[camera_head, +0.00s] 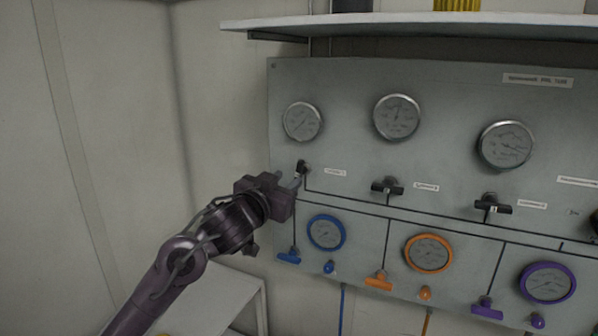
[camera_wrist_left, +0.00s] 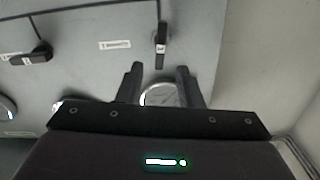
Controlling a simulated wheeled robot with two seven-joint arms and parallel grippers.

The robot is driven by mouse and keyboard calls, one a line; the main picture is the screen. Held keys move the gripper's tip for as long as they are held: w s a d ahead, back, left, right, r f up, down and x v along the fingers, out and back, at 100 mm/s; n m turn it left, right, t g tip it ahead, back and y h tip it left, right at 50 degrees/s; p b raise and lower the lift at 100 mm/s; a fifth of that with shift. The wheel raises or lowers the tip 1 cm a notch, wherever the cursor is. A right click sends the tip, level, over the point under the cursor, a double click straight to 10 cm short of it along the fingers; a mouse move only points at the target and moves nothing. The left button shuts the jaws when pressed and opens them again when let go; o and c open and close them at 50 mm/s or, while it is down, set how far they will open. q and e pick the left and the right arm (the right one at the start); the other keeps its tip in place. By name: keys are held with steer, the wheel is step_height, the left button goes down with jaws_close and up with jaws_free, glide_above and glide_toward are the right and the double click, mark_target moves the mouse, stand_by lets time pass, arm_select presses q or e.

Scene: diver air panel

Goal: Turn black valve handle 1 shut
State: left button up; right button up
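Black valve handle 1 (camera_head: 302,168) is the leftmost black handle on the grey panel (camera_head: 350,150), below the left gauge. It also shows in the left wrist view (camera_wrist_left: 161,45), where it stands upright, unlike the neighbouring sideways handle. My left gripper (camera_head: 288,180) is at the panel's left side, close to handle 1. In the left wrist view its two fingers (camera_wrist_left: 160,69) are apart with nothing between them that they hold. The handle lies just beyond the fingertips, roughly in line with the gap. Contact cannot be made out. My right gripper is not in view.
Two more black handles, the middle one (camera_head: 387,188) and the right one (camera_head: 493,207), lie roughly sideways. Blue (camera_head: 288,257), orange (camera_head: 379,281) and purple (camera_head: 487,308) handles sit lower. A shelf (camera_head: 420,25) juts out above the panel. A white table (camera_head: 225,300) stands below.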

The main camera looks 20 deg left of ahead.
mark_target(298, 173)
arm_select(q)
steer(key=w+p, duration=0.2)
steer(key=w, duration=0.4)
steer(key=shift+w+d, duration=0.1)
steer(key=shift+w, duration=0.15)
steer(key=shift+w+f+p, duration=0.1)
steer(key=shift+w+p, duration=0.25)
steer(key=shift+w, duration=0.25)
jaws_close()
